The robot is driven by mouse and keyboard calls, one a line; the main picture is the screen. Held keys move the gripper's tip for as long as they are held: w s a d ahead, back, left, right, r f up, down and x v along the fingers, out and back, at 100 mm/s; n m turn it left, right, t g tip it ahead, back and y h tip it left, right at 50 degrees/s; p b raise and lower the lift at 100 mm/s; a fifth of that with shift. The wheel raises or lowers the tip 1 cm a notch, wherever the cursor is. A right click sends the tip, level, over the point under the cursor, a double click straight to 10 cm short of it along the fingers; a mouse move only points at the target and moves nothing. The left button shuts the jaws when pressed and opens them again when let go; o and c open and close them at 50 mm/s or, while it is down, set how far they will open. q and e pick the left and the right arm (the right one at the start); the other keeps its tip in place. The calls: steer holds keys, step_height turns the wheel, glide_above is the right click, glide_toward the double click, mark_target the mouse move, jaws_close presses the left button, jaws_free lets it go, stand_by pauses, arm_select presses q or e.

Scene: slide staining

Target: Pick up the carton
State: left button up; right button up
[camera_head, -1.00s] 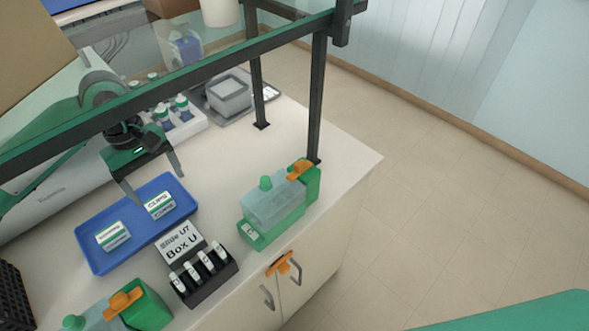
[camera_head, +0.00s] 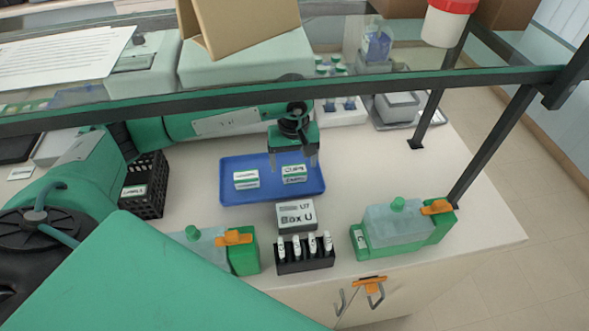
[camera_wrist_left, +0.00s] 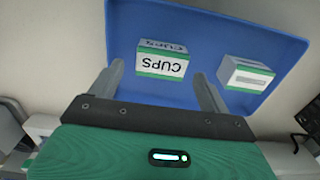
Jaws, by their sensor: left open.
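Two small white cartons with green bands stand on a blue tray (camera_head: 262,199). The right carton (camera_head: 293,173), marked CUPS, also shows in the left wrist view (camera_wrist_left: 162,66). The left carton (camera_head: 246,180) stands beside it and shows at the right of the wrist view (camera_wrist_left: 245,75). My left gripper (camera_head: 293,164) is open and empty, pointing at the CUPS carton from behind it in the head view. In the wrist view its fingers (camera_wrist_left: 157,80) are spread to either side of that carton, with the carton ahead of them. My right gripper is not in view.
Green-based containers (camera_head: 398,229) stand on either side. A black basket (camera_head: 146,190) is left of the tray. A dark shelf frame (camera_head: 400,83) crosses above.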

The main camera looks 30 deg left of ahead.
arm_select(q)
steer(key=shift+f, duration=1.2)
steer(key=c, duration=1.1)
steer(key=shift+o, duration=0.2)
